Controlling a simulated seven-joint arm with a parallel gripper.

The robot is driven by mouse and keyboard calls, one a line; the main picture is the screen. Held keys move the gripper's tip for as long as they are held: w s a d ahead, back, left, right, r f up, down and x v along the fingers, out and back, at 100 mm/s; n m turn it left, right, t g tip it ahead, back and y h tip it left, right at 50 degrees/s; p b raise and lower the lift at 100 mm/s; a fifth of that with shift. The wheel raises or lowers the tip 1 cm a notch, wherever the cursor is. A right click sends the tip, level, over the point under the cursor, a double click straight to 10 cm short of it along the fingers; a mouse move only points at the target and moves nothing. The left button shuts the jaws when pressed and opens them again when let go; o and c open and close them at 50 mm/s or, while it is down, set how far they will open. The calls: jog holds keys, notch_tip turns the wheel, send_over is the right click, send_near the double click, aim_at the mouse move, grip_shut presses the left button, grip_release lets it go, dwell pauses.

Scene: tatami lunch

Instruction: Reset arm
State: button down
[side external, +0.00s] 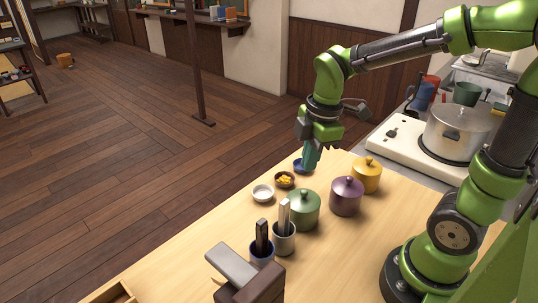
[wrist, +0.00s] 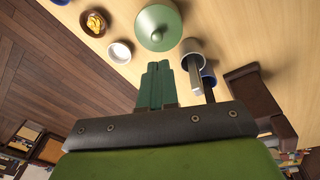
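My gripper (side external: 309,166) hangs from my green arm over the far edge of the light wooden counter, its teal fingers pointing down. In the side view, the fingertips overlap a small blue bowl (side external: 299,167); I cannot tell the height between them. In the wrist view, the fingers of my gripper (wrist: 158,66) lie close together with nothing seen between them. There they point toward a green lidded pot (wrist: 157,28) and appear apart from it. The blue bowl (wrist: 60,2) is only partly in the wrist view, at the top left edge.
A bowl of yellow food (side external: 285,180), a white bowl (side external: 263,193), and green (side external: 304,210), purple (side external: 346,196) and yellow (side external: 367,175) pots stand on the counter (side external: 350,255). Two utensil cups (side external: 284,240) and a brown box (side external: 250,285) are nearer. A steel pot (side external: 456,132) sits on a stove.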

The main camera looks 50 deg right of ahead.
jog(key=s+a+r+m+t+y, duration=0.1)
jog(key=s+r+m+t, duration=0.4)
jog(key=m, duration=1.2)
jog(key=shift+s+a+r+t, duration=0.4)
jog(key=shift+s+r, duration=0.15)
jog(key=shift+r, duration=0.2)
